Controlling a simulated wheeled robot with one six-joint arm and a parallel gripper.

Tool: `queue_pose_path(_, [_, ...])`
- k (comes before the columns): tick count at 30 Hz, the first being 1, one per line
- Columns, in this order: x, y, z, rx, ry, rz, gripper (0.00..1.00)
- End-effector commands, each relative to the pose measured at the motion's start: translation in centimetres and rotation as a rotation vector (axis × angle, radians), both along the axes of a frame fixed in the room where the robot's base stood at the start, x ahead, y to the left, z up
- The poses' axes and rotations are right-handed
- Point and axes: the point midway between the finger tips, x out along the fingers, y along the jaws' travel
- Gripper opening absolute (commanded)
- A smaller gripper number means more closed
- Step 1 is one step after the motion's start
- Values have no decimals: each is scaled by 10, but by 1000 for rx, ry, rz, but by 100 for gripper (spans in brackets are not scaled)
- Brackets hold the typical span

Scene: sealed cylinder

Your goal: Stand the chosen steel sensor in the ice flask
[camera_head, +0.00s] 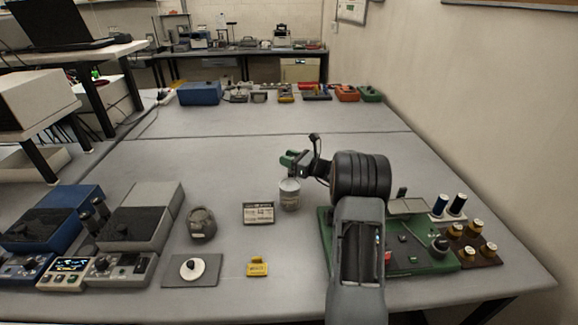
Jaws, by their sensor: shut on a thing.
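A small pale grey cylindrical vessel (290,197), which looks like the ice flask, stands upright on the grey bench near the middle. My gripper (291,160) is above and just behind it in the picture, with green parts at its end pointing left. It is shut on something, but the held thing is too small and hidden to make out. I cannot tell whether it is a steel sensor, or whether it touches the vessel. No steel sensor can be clearly picked out elsewhere.
A green instrument board (430,258) lies right of my arm, with blue-topped cylinders (457,206) and a brown rack (472,246) beside it. A label card (258,213), a dark rounded object (201,224) and a yellow block (257,267) lie left.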

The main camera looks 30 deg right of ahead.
Motion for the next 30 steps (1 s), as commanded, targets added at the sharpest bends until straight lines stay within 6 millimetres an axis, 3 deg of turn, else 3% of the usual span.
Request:
queue_pose_path(5, [4,-4,-7,1,-1,0,6])
queue_pose_path(14, [7,-6,-38,1,1,-1,6])
queue_pose_path(26, [7,-6,-43,0,-1,0,6])
queue_pose_path(27, [6,-6,-44,-1,-1,0,34])
queue_pose_path(30, [6,-6,-43,0,0,0,44])
